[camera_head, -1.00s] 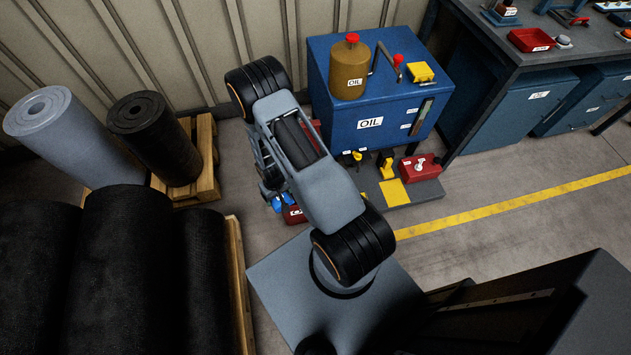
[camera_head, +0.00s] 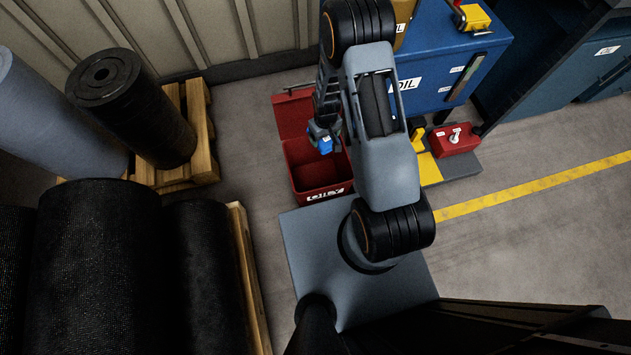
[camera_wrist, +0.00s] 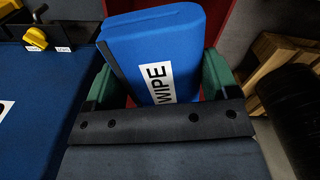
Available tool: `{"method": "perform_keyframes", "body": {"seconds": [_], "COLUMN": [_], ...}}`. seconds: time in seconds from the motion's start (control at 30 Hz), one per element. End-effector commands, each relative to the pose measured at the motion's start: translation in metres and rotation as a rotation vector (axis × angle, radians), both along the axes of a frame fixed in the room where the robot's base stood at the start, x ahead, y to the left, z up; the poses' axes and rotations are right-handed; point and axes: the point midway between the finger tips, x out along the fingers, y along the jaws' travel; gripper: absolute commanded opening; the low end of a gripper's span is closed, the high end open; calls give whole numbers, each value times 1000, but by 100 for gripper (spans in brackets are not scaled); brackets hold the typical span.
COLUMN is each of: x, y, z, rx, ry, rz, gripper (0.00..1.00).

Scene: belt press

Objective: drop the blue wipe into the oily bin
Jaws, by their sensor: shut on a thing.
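The blue wipe (camera_wrist: 165,45) is a folded blue pad with a white "WIPE" label, held in my gripper (camera_wrist: 165,92) in the wrist view. In the head view the blue wipe (camera_head: 326,145) shows at the end of my gripper (camera_head: 323,136), over the oily bin. The oily bin (camera_head: 325,193) is a red box with an "oily" label on its front; its lid stands raised at the back. The bin looks open, and its inside shows to the left of and below the wipe. Part of its right side is hidden behind my arm. The bin's red (camera_wrist: 225,22) also shows behind the wipe in the wrist view.
A blue oil cabinet (camera_head: 440,62) stands right of my arm. At left are a wooden pallet (camera_head: 205,150) with rolls and large black rolls (camera_head: 97,270). Floor left of the bin is clear.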

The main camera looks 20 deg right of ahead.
Motion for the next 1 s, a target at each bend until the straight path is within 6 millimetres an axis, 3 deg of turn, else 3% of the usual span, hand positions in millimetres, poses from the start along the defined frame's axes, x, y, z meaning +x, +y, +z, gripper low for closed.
{"method": "perform_keyframes", "body": {"seconds": [0.03,0.2,0.73,1.0], "x": [5,13,19,19], "y": [0,0,1,1], "z": [-26,-49,-73,-100], "rx": [0,0,0,0], "ry": [-4,-3,0,0], "rz": [20,84,150,150], "gripper": [61,61,61,61]}}
